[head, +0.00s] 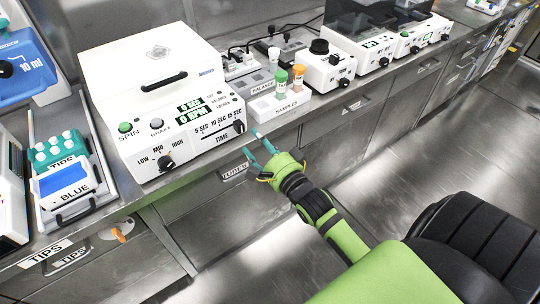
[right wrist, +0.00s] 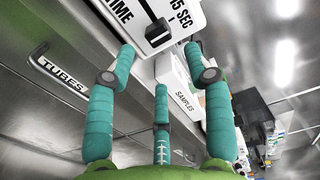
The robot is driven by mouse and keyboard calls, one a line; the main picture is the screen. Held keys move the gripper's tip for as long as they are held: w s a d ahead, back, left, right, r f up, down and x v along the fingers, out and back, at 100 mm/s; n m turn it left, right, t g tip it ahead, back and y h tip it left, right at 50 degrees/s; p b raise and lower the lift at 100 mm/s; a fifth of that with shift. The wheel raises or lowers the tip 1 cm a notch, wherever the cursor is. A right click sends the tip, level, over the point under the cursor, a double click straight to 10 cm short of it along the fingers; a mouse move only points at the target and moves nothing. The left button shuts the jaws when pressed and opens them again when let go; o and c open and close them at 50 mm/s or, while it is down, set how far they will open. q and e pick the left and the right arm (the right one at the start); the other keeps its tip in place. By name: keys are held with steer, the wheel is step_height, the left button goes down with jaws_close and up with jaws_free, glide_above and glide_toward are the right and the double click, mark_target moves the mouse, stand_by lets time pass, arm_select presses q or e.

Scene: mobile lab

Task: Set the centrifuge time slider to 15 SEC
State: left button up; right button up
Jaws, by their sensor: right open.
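The white centrifuge (head: 150,75) stands on the steel counter, with its lid shut. The black knob of its time slider (head: 239,126) is at the right end of the slot, by the 15 SEC label. The knob also shows large in the right wrist view (right wrist: 157,30), beside the printed 15 SEC. My right gripper (head: 252,143) is open and empty, just in front of the counter edge and below right of the knob. In the wrist view its teal fingers (right wrist: 160,52) are spread apart, clear of the knob. My left gripper is not in view.
A white samples rack (head: 280,104) with capped tubes stands close to the right of the centrifuge. A speed knob (head: 167,162) and the spin and brake buttons are on the panel's left. The TUBES drawer (head: 234,172) is below. The floor in front is clear.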

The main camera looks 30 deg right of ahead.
steer(key=s, duration=0.6)
steer(key=shift+d, duration=0.15)
